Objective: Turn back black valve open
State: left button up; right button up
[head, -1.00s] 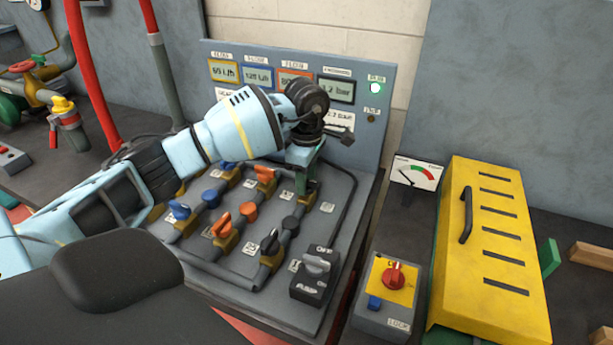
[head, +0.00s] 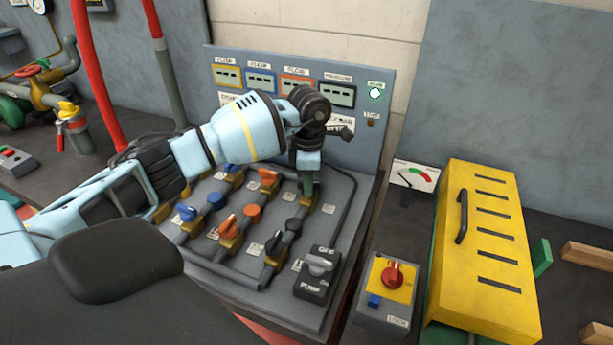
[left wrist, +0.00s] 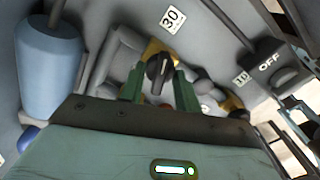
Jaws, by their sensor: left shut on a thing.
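The back black valve (left wrist: 158,72) has a black handle and a yellow-brown body. In the left wrist view its handle stands between the two green fingers of my left gripper (left wrist: 158,90), which is shut on it. In the head view my left gripper (head: 308,185) points down at the back right of the pipe panel (head: 335,215) and hides most of that valve. The front black valve (head: 274,244) sits nearer on the same pipe, with a round black knob (head: 292,225) between. My right gripper is not in view.
Blue valves (head: 186,212) and orange valves (head: 229,228) stand left of the gripper. A pump switch (head: 318,265) is at the panel's front right. Displays (head: 337,93) show dashes on the upright board. A lock box (head: 388,290) and yellow cover (head: 490,260) stand to the right.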

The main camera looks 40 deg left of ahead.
pick_arm(q)
jog(key=n, duration=0.1)
jog(key=n+p, duration=0.1)
jog(key=shift+r+n, duration=0.25)
jog(key=shift+n, duration=0.15)
jog(key=n+p, duration=0.1)
jog(key=n, duration=0.1)
jog(key=shift+n, duration=0.4)
jog(key=n+p, duration=0.2)
jog(key=n, duration=0.3)
jog(key=shift+f+n+p, duration=0.1)
jog(key=shift+n+p, duration=0.5)
jog(key=shift+n, duration=0.9)
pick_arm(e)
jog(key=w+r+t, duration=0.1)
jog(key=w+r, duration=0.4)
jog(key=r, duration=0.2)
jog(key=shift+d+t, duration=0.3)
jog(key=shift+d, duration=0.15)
pick_arm(q)
jog(key=shift+f, duration=0.15)
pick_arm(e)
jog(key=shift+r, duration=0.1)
pick_arm(q)
jog(key=o, duration=1)
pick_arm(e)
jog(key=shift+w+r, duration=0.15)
